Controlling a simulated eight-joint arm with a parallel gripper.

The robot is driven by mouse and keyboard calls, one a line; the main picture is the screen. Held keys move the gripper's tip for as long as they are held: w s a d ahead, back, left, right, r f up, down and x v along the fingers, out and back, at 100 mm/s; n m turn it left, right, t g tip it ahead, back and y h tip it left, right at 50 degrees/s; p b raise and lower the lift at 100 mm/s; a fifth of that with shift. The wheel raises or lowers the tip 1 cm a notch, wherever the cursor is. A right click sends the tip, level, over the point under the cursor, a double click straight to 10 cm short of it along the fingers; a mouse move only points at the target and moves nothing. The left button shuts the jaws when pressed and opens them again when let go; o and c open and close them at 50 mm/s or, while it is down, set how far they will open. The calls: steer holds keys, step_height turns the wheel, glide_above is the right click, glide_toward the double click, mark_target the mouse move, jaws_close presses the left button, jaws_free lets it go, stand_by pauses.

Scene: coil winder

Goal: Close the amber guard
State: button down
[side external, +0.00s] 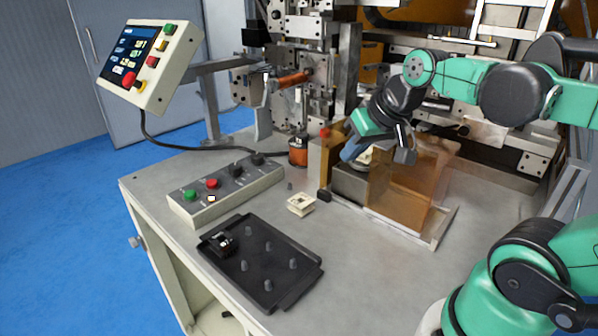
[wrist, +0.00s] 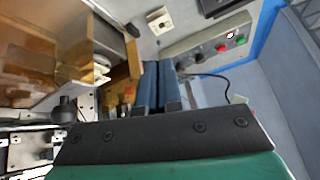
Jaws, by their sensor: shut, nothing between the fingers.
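The amber guard (side external: 408,190) is a see-through box-like cover at the right of the fixture on the bench. A grey block (side external: 350,186) stands uncovered to its left, in a gap between the guard and a tan upright (side external: 319,160). The guard also shows at the left of the wrist view (wrist: 28,50). My gripper (side external: 350,153) is over the grey block, beside the guard's left side and near the tan upright. Its blue fingers (wrist: 159,82) are together and empty. I cannot tell whether they touch anything. My wrist hides part of the guard's top.
A button box (side external: 228,192), a black pegged tray (side external: 262,262) and a cream bobbin (side external: 301,204) lie left of the fixture. A control panel (side external: 150,62) stands at the far left. Winder machinery (side external: 300,75) rises behind. The bench front right of the tray is clear.

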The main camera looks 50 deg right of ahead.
steer(key=s+d+r+m+g+h, duration=0.1)
steer(key=s+d+r+m+h, duration=0.1)
steer(key=s+d+r+m, duration=1)
steer(key=n, duration=0.1)
glide_above(414, 148)
steer(key=s, duration=0.2)
steer(key=f, duration=0.9)
steer(key=shift+s+d, duration=0.2)
steer(key=shift+d, duration=0.05)
steer(key=shift+w+a+f, duration=0.15)
steer(key=shift+w+f, duration=0.05)
steer(key=shift+w, duration=0.4)
steer(key=shift+w+a+f, duration=0.1)
steer(key=shift+w+f, duration=0.1)
steer(key=shift+w, duration=0.4)
steer(key=shift+w+f, duration=0.2)
steer(key=shift+w, duration=0.4)
steer(key=shift+w, duration=0.1)
steer(key=w, duration=1.2)
steer(key=shift+w+a, duration=0.1)
